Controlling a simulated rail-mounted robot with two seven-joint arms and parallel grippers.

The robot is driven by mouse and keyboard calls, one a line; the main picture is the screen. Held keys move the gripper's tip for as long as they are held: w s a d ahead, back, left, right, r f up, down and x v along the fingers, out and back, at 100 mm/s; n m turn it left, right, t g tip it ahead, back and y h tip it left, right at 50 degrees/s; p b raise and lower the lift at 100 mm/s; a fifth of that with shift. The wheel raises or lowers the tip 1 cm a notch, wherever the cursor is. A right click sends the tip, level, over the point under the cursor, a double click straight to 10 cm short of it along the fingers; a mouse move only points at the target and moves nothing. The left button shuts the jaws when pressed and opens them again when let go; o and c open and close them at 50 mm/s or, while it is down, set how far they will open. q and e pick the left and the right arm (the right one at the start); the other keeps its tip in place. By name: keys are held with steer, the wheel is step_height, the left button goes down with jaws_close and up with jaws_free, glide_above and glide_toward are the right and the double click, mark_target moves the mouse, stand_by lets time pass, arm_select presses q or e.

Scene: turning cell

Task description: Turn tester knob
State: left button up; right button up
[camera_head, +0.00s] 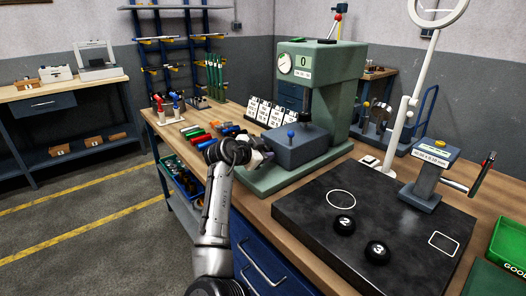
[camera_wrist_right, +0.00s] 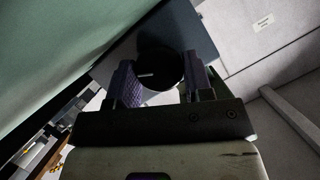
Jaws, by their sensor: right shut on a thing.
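The green tester (camera_head: 345,90) stands on the workbench, with a round dial (camera_head: 284,63) and a display reading 0 (camera_head: 303,61) on its upper part. A blue-grey block (camera_head: 298,153) with a small blue ball on top sits on its base. My right gripper (camera_head: 264,156) is at the left side of this block. In the right wrist view, a round black knob (camera_wrist_right: 160,68) with a short light mark sits between the two fingers of the right gripper (camera_wrist_right: 160,86), which is shut on it. In the head view the gripper hides the knob. My left gripper is not in view.
A black plate (camera_head: 300,213) with black balls marked 2 and 3 lies at the right front. White numbered cards (camera_head: 264,111) stand behind the gripper. Coloured items (camera_head: 205,131) lie left of it. A lamp post (camera_head: 405,110) and a green bin (camera_head: 508,243) stand at right.

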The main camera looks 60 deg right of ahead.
steer(key=shift+c, duration=1.3)
steer(key=shift+s+f+m+h, duration=0.15)
steer(key=shift+m+h, duration=0.15)
steer(key=shift+m, duration=0.4)
steer(key=shift+m+t+b, duration=0.3)
steer(key=shift+t+b, duration=0.1)
steer(key=shift+t, duration=0.1)
steer(key=o, duration=0.9)
steer(key=shift+a, duration=0.1)
